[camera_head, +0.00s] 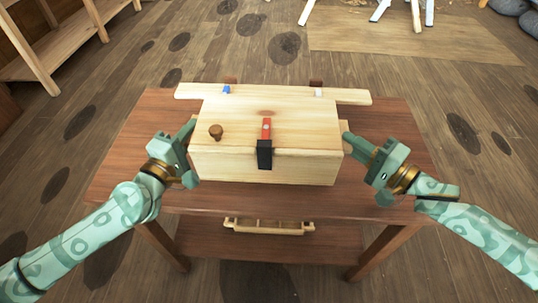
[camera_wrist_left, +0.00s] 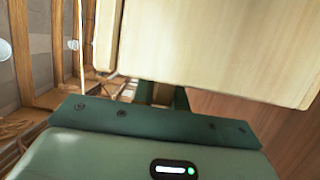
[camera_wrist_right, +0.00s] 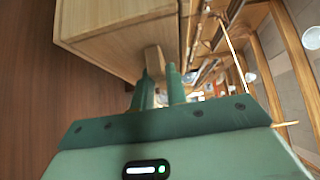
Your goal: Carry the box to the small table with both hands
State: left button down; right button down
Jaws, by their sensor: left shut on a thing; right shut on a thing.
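The box (camera_head: 230,165) is pale wood, with a red and black latch (camera_head: 265,150) on its front and a round brown knob on top. It is over a small red-brown table (camera_head: 130,165); I cannot tell whether it rests on it or is just above. My left gripper (camera_head: 188,130) is at its left side, shut on it; the box hides the grip in the left wrist view. My right gripper (camera_head: 352,140) is at its right side, shut on a small wooden handle (camera_wrist_right: 154,58) of the box, seen in the right wrist view.
A wooden tray with handles (camera_head: 268,227) lies on the table's lower shelf. A wooden rack (camera_head: 55,50) stands at the far left. White legs (camera_head: 380,10) and grey stones are at the far edge. The plank floor beyond the table is mostly clear.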

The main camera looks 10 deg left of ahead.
pick_arm(q)
jog(key=shift+a+r, duration=0.15)
jog(key=shift+r, duration=0.05)
pick_arm(e)
jog(key=shift+r, duration=0.15)
pick_arm(q)
jog(key=shift+f, duration=0.15)
